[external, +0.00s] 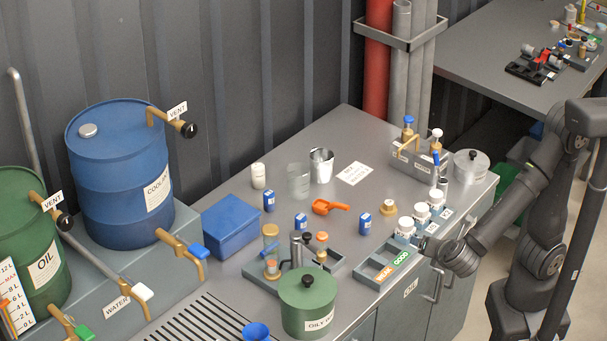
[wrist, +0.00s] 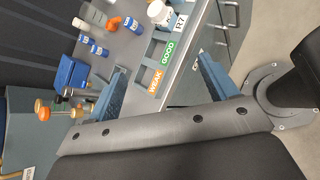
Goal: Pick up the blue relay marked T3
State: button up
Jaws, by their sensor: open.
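Three small blue relays with white labels stand apart on the grey bench: one at the back left (external: 268,201), one in the middle (external: 301,222), one at the right (external: 365,224). Their markings are too small to read, so I cannot tell which is T3. Blue relays also show at the upper left of the wrist view, one (wrist: 132,25) nearer my gripper and another (wrist: 98,48) farther off. My gripper (wrist: 165,85) is open, with nothing visible between its fingers. In the external view it is by the bench's front right edge, away from the relays.
A two-slot tray marked WEAK and GOOD (external: 375,266) lies by the front edge. White-capped jars (external: 406,229) stand right of the relays. An orange scoop (external: 330,206) lies among the relays. A blue box (external: 231,226) and green oily-waste can (external: 308,303) stand left.

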jog(key=c, duration=0.4)
jog(key=shift+o, duration=0.2)
jog(key=shift+r, duration=0.1)
